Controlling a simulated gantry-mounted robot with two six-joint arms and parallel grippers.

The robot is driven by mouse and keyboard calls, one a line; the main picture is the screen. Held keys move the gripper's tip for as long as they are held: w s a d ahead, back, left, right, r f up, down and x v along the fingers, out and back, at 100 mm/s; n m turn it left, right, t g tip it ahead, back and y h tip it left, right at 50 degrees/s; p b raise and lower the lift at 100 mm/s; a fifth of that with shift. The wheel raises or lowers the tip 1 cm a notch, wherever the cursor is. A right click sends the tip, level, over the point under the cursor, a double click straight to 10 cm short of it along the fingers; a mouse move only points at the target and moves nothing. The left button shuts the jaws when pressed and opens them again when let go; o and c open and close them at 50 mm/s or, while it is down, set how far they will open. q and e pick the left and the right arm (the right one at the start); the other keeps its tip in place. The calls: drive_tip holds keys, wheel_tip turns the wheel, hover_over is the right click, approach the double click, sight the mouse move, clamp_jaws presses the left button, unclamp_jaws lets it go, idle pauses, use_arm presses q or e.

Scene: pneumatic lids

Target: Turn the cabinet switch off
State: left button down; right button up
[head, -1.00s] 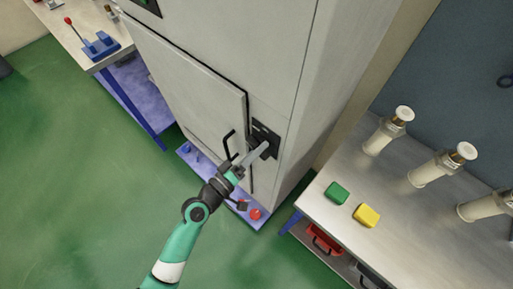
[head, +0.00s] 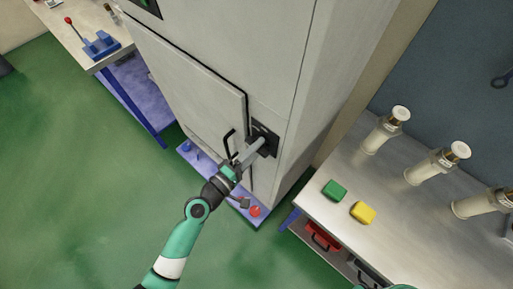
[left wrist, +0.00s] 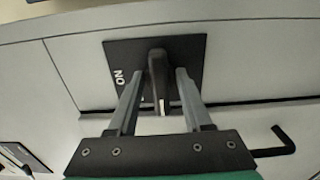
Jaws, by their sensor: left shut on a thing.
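The switch is on a dark square plate (head: 270,132) low on the right part of the grey cabinet's front (head: 268,65). In the left wrist view the plate (left wrist: 190,46) carries the white word ON at its left side. A dark switch handle (left wrist: 157,66) stands out from the plate's middle. My left gripper (head: 262,146) is at the plate, and in the left wrist view its fingers (left wrist: 158,76) are on both sides of the handle, shut on it. The head view does not show the handle clearly. My right gripper is not in view.
A black door handle (head: 228,142) is left of the switch, close to my left gripper. At right, a metal bench (head: 410,235) bears green and yellow blocks and several pale cylinders.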

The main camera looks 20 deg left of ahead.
use_arm(q)
drive_tip(key=c, duration=0.7)
unclamp_jaws()
drive_tip(key=v, duration=1.1)
drive_tip(key=shift+s+a+b, duration=0.15)
drive_tip(key=shift+s+b, duration=0.1)
drive_tip(key=shift+b, duration=0.05)
